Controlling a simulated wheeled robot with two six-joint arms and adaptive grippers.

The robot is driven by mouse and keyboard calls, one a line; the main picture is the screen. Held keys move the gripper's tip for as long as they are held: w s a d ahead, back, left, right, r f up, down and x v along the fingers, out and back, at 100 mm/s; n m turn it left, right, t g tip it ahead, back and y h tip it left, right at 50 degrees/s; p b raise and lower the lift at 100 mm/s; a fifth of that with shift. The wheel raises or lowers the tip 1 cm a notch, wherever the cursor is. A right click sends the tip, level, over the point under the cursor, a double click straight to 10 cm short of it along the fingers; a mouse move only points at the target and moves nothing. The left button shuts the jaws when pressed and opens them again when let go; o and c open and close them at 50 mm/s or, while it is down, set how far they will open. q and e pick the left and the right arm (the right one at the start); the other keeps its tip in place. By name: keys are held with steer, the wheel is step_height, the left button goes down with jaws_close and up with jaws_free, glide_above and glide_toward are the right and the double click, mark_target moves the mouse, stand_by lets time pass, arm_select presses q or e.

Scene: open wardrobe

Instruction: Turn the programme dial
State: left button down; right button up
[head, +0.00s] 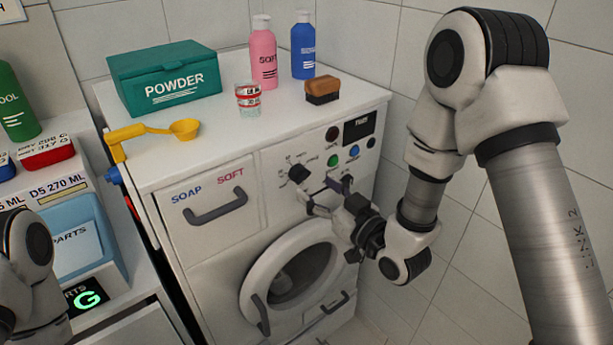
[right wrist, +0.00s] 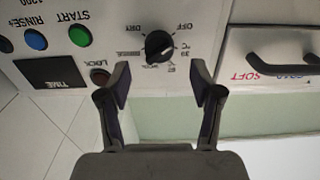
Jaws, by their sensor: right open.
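The programme dial (head: 298,173) is a round black knob on the white washing machine's front panel, right of the soap drawer. In the right wrist view the dial (right wrist: 159,45) appears upside down, ringed by printed labels including OFF and DRY. A pale mark shows on its face. My right gripper (head: 325,196) is open, in front of the panel, below and right of the dial. In the wrist view its two fingers (right wrist: 161,82) stand apart, with the dial beyond the gap between their tips. Nothing is between the fingers. My left gripper is out of view.
The soap drawer (head: 215,205) and its handle are left of the dial. Green (head: 333,160) and blue buttons and a dark display (head: 359,128) are to its right. The round door (head: 290,275) is below. Bottles, a powder box (head: 164,77) and a brush (head: 322,90) stand on top.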

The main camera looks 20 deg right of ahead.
mark_target(305, 179)
steer(key=x, duration=0.4)
steer(key=shift+w+p, duration=0.25)
steer(key=shift+p, duration=0.1)
steer(key=shift+w+a, duration=0.15)
steer(key=shift+f, duration=0.1)
steer(key=c, duration=1.1)
steer(key=shift+c, duration=0.2)
